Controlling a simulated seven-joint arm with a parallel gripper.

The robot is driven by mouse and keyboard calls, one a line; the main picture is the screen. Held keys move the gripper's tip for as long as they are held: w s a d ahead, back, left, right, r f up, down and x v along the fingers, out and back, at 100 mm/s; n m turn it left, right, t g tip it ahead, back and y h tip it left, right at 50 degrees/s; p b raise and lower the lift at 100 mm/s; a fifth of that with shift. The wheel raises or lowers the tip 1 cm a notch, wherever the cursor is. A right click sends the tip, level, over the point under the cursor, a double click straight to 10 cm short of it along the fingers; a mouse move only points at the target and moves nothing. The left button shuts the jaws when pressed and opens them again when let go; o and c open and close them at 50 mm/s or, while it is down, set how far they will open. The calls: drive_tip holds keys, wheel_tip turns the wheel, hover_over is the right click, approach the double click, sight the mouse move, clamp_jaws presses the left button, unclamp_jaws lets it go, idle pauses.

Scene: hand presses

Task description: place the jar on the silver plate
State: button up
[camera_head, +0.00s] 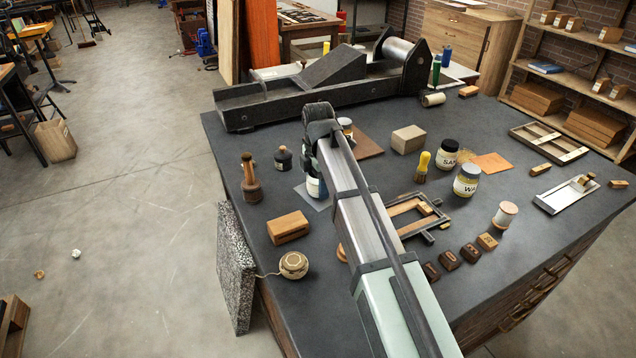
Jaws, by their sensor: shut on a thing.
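My gripper (311,165) reaches down at the middle left of the bench, mostly seen from behind my arm. It is shut on a jar (316,187) with a pale label and a dark band, partly hidden by my arm. A flat light-grey square plate (319,204), which looks like the silver plate, shows below and around the jar. I cannot tell whether the jar's base touches the plate or hangs just above it.
A dark press (320,85) spans the back. Other jars (447,155) (466,181) (346,127) stand on the bench. A wooden frame (408,214) lies right of my arm.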

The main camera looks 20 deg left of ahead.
drive_tip(key=o, duration=1.2)
drive_tip(key=shift+f, duration=0.1)
drive_tip(key=shift+o, duration=0.2)
wheel_tip(320, 180, up, 12)
drive_tip(key=shift+r, duration=0.15)
